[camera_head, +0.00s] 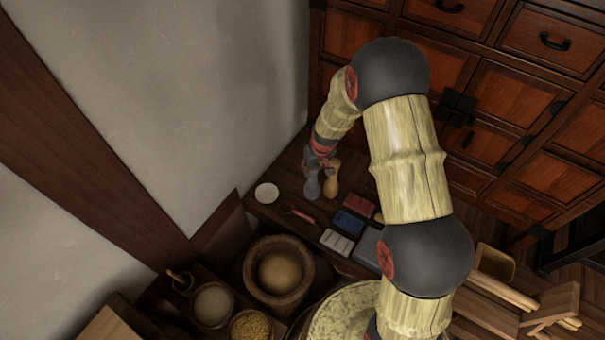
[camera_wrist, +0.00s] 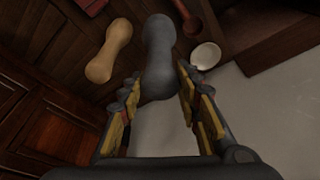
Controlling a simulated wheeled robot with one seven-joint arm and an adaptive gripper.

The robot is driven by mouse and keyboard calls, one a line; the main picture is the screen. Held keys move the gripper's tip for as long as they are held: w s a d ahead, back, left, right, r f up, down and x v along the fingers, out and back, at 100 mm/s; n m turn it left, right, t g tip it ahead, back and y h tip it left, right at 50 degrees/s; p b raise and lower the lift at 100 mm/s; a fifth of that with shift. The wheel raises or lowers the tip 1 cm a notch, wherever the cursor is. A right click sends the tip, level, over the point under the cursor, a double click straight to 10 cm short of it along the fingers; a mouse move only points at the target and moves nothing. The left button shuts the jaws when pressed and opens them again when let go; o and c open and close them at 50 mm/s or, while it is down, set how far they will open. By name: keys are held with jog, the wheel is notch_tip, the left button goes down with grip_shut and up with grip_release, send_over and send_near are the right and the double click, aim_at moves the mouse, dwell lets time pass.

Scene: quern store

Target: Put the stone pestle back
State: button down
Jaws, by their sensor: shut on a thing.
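The stone pestle (camera_head: 312,186) is grey and waisted, with rounded ends. It also shows in the wrist view (camera_wrist: 159,50), its near end between the fingers. My gripper (camera_head: 320,160) is shut on its upper end; both fingers flank it in the wrist view (camera_wrist: 158,88). The pestle looks roughly upright over the dark wooden shelf by the wall. I cannot tell whether its lower end touches the shelf.
A white dish (camera_head: 266,193) and a wooden spoon (camera_head: 299,214) lie left of the pestles. Red (camera_head: 359,205), blue (camera_head: 347,223) and pale (camera_head: 336,242) blocks lie nearer. A large mortar (camera_head: 254,279) stands in front. Drawers (camera_head: 548,42) rise behind, and a plaster wall (camera_head: 200,90) at left.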

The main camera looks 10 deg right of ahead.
jog(key=w+f+b, duration=0.6)
jog(key=w+f, duration=0.6)
jog(key=w, duration=0.3)
jog(key=shift+d+f+b, duration=0.2)
jog(key=shift+f+b, duration=0.1)
jog(key=shift+b, duration=0.1)
jog(key=shift+f, duration=0.15)
jog(key=c, duration=1.7)
grip_release()
jog(key=shift+s+f, duration=0.15)
jog(key=shift+s, duration=0.05)
jog(key=o, duration=0.4)
jog(key=shift+o, duration=0.2)
